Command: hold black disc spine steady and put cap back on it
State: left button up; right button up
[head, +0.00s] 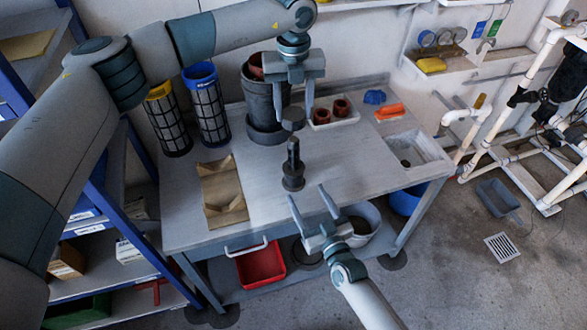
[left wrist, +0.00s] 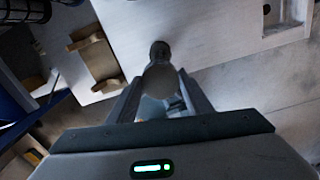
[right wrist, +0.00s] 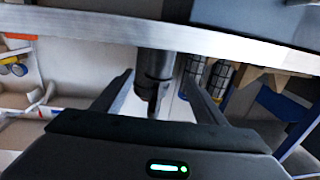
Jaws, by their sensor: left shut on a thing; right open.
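The black disc spine (head: 293,165) stands upright on the workbench, on a wider round base. Its top also shows in the left wrist view (left wrist: 160,50), just beyond the cap. My left gripper (head: 293,113) is shut on the dark round cap (head: 293,121) and holds it above the spine, apart from it. The cap shows between the left fingers in the left wrist view (left wrist: 160,82). My right gripper (head: 307,191) is open and empty, low in front of the spine. In the right wrist view the spine (right wrist: 153,68) appears between the open fingers, with no visible grip.
The grey workbench (head: 345,185) is clear around the spine. A cardboard holder (head: 222,193) lies left. Two mesh cylinders (head: 207,104), a dark bucket (head: 262,100) and a white tray with brown cups (head: 347,119) stand behind. An orange brush (head: 390,112) and sink (head: 415,155) are right.

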jog(key=x, duration=1.1)
jog(key=shift+c, duration=0.6)
jog(key=c, duration=1.5)
pick_arm(q)
send_over(294, 139)
jog(key=shift+f, duration=2.45)
